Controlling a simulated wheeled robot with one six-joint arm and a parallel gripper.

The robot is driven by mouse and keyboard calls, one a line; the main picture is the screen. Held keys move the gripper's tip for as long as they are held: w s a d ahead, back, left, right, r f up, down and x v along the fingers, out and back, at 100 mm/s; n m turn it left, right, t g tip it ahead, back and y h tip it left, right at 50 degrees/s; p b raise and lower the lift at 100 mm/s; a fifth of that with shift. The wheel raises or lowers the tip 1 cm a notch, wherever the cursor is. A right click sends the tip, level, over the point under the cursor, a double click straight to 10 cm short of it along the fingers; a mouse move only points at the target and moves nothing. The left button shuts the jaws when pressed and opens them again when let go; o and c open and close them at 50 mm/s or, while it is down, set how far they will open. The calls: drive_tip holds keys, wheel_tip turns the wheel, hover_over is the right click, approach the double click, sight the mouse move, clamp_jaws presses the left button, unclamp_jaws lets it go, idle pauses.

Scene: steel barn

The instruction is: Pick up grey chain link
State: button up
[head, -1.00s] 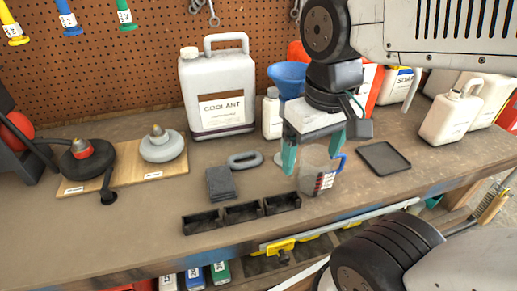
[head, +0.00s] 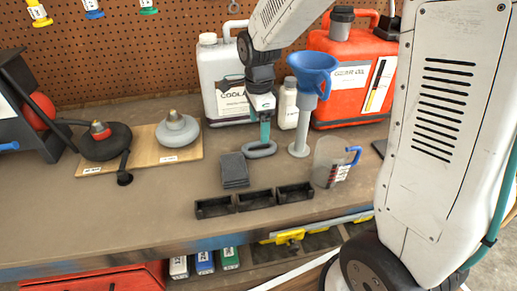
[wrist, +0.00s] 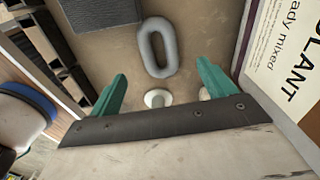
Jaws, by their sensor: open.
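The coolant jug (head: 222,82) stands close behind my gripper. A white bottle (head: 288,105), blue funnel (head: 313,70) and measuring jug (head: 331,162) stand to the right. The left front bench is clear.

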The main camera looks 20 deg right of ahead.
sight(259, 143)
wheel_tip(259, 143, down, 8)
drive_tip(key=shift+r, duration=0.15)
drive_tip(key=c, duration=1.1)
